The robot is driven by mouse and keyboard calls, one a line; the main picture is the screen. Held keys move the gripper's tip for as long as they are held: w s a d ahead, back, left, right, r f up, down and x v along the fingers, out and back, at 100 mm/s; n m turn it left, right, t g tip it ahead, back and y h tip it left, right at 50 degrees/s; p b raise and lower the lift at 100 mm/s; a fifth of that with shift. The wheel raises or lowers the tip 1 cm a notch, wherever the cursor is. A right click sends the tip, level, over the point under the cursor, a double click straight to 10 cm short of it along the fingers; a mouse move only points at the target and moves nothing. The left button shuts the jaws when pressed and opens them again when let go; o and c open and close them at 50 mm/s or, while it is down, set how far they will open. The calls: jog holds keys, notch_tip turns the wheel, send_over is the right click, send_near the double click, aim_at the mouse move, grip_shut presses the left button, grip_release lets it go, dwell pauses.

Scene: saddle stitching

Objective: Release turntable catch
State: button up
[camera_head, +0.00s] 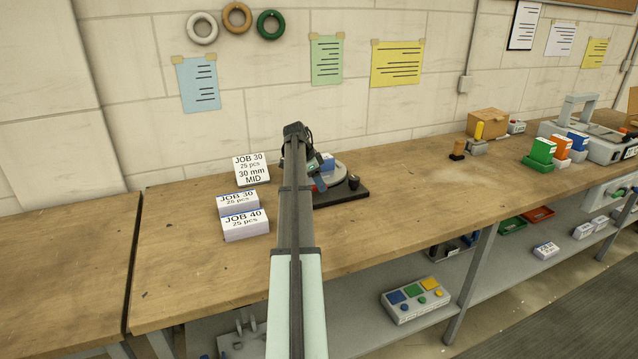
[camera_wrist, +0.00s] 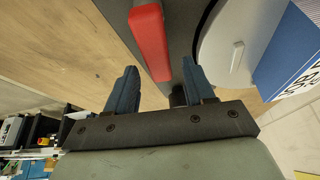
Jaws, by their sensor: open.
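The turntable shows in the head view as a light grey disc (camera_head: 341,172) on a dark base (camera_head: 349,192), partly hidden behind my arm. In the wrist view its disc (camera_wrist: 222,65) lies at the upper right. A red lever (camera_wrist: 151,40), which looks like the catch, reaches down from the top edge of the wrist view. My gripper (camera_wrist: 158,82) is open. The lever's near end lies in the picture between the two fingers, with gaps on both sides; I cannot tell the depth between them. A blue and white box (camera_wrist: 292,55) stands on the disc.
Left of the turntable stand a JOB 30 sign (camera_head: 251,169) and two labelled stacks, JOB 30 (camera_head: 238,202) and JOB 40 (camera_head: 245,225). A black knob (camera_head: 353,181) stands at the base's right.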

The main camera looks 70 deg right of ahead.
jog(key=shift+s+f, duration=0.1)
jog(key=shift+f, duration=0.15)
jog(key=shift+c, duration=0.3)
grip_shut()
